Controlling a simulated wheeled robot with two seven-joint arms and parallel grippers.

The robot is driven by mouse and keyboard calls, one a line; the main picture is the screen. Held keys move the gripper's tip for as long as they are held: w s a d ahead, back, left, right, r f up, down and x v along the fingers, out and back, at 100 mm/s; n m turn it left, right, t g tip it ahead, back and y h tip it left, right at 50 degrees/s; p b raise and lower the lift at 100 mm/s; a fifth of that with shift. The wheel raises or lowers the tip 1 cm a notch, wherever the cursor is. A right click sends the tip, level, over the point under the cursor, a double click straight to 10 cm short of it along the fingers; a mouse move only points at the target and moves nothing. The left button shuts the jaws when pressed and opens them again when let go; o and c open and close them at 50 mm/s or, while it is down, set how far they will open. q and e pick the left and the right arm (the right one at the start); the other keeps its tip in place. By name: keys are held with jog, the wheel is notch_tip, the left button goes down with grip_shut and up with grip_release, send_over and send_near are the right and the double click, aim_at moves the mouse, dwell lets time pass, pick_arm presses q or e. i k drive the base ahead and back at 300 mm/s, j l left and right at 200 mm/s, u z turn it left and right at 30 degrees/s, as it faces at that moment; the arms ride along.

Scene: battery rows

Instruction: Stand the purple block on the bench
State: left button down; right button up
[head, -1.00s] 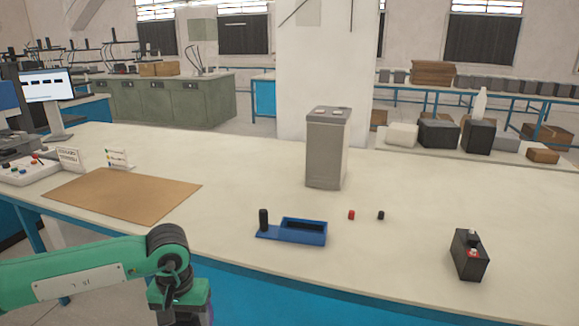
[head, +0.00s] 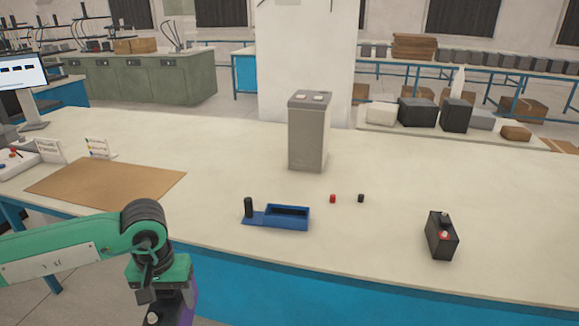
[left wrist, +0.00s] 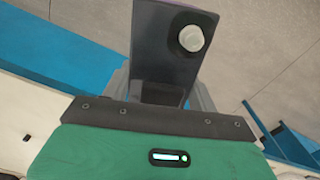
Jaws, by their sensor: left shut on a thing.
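My left gripper (head: 165,294) is at the bottom of the head view, in front of the bench's near edge. It is shut on the purple block (head: 187,311), which shows only in part at the bottom of that view. In the left wrist view the block (left wrist: 155,45) sticks out from between the fingers, dark purple-grey, with a round pale terminal on its face. The bench (head: 230,185) has a cream top and a blue front. The block is off the bench top, with floor behind it in the wrist view. My right gripper is not in view.
On the bench stand a blue holder (head: 290,222) with a black post, a tall grey battery (head: 308,135), a black battery (head: 440,240), and small red (head: 333,199) and black (head: 361,198) caps. A brown mat (head: 100,190) lies left. Bench top between mat and holder is clear.

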aim_at(375, 236)
jog(key=z, duration=0.45)
jog(key=i+z, duration=0.2)
jog(key=z, duration=0.15)
jog(key=i+j+z, duration=0.15)
jog(key=z, duration=0.2)
jog(key=i+j+z, duration=0.15)
jog(key=z, duration=0.2)
jog(key=i+j+z, duration=0.1)
jog(key=i+j, duration=0.4)
jog(key=i+j+z, duration=0.15)
jog(key=i+j, duration=0.3)
jog(key=j, duration=0.1)
